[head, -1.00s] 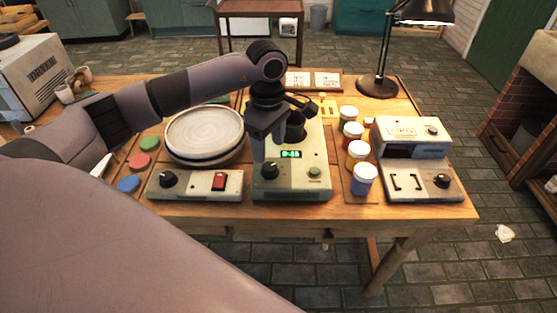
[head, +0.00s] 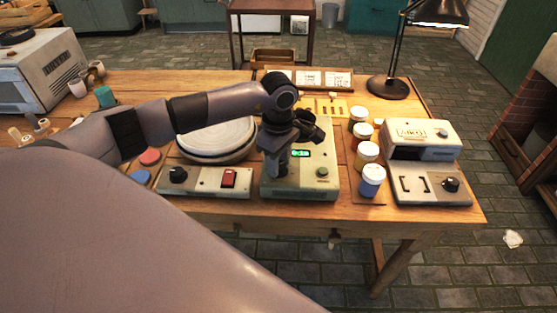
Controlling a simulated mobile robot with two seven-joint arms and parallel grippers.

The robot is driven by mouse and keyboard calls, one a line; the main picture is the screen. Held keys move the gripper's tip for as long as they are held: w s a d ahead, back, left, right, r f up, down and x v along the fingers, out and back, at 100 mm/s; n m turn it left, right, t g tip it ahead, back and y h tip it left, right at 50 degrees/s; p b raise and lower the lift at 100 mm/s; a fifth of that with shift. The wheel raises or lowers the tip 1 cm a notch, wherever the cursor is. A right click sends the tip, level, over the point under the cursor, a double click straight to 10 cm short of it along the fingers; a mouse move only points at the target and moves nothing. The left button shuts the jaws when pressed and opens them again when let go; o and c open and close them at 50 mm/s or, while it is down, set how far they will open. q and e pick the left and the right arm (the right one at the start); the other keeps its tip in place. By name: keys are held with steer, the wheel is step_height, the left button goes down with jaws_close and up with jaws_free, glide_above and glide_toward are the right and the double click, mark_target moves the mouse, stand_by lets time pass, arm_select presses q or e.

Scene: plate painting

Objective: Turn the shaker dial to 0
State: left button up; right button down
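The shaker appears to be the pale green box (head: 315,183) at the middle of the table's front. It has a small lit green display (head: 301,153), too small to read surely, and a round green button (head: 322,172) at its right. My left gripper (head: 276,178) points down over the left part of the shaker's front panel, where the dial is. The gripper hides the dial, so its setting and any contact cannot be seen. The finger gap cannot be made out. My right gripper is not in view.
Left of the shaker is a control box (head: 208,181) with a black knob and red switch, below a round plate (head: 216,140). Paint jars (head: 372,181) stand close on the right, then another device (head: 432,190) with a knob. A lamp (head: 390,87) stands behind.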

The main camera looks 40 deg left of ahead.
arm_select(q)
steer(key=shift+n, duration=0.4)
steer(key=shift+n+b, duration=0.3)
steer(key=shift+n, duration=0.7)
steer(key=n, duration=0.7)
steer(key=shift+r, duration=0.1)
steer(key=n, duration=0.3)
steer(key=shift+n, duration=0.4)
steer(key=n, duration=0.6)
steer(key=n+p, duration=0.1)
steer(key=n, duration=0.2)
steer(key=shift+n, duration=0.4)
steer(key=shift+n+p, duration=0.35)
steer(key=shift+n, duration=1.35)
